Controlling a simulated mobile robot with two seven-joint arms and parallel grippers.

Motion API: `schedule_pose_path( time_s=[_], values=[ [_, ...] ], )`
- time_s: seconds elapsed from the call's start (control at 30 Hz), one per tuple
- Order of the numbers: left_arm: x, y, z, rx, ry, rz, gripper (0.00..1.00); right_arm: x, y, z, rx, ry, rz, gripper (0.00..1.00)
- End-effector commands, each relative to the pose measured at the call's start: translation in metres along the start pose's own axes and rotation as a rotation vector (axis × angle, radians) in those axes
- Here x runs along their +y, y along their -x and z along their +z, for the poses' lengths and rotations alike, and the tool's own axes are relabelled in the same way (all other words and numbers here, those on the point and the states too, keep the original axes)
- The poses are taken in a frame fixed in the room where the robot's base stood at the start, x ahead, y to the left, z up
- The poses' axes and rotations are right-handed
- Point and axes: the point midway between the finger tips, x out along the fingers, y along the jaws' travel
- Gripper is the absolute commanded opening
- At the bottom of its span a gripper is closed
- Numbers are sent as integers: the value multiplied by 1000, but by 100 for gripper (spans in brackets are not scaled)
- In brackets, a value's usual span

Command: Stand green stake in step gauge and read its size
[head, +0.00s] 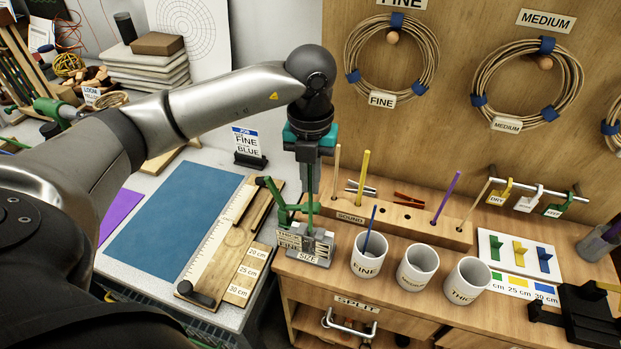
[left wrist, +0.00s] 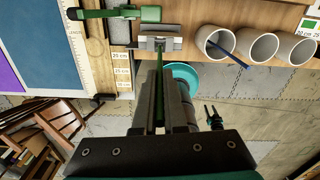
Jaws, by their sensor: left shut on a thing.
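My left gripper (head: 310,163) is shut on the upright green stake (head: 310,205), above the grey step gauge. The step gauge (head: 318,245) stands at the wooden bench's left end, with labels including THICK, FINE and SIZE. The stake's lower end meets the gauge's top in the picture; whether it rests in a step I cannot tell. In the left wrist view the stake (left wrist: 160,86) runs from between the fingers (left wrist: 163,112) towards the gauge (left wrist: 158,44). A small dark two-pronged shape with teal (left wrist: 215,117) there may be my right gripper; its state is unclear.
A green clamp-like tool (head: 278,203) stands close left of the gauge. White cups labelled FINE (head: 366,262) and others stand to its right, before a wooden block (head: 350,215) holding upright sticks. A ruler board (head: 215,250) and blue mat (head: 180,215) lie left.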

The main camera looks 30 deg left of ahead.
Motion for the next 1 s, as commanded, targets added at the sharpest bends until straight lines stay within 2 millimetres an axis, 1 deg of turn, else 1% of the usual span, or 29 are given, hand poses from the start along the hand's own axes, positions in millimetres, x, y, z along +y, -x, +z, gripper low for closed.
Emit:
schedule_pose_path(
  time_s=[0.27, 1.0],
  values=[
    [0, -2, 0, 0, 0, 0, 0, 1, -2, 1, -1, 0, 1, 50],
    [0, -25, 0, 0, 0, 0, 0, 1, -20, 2, -1, 0, 1, 50]
  ],
)
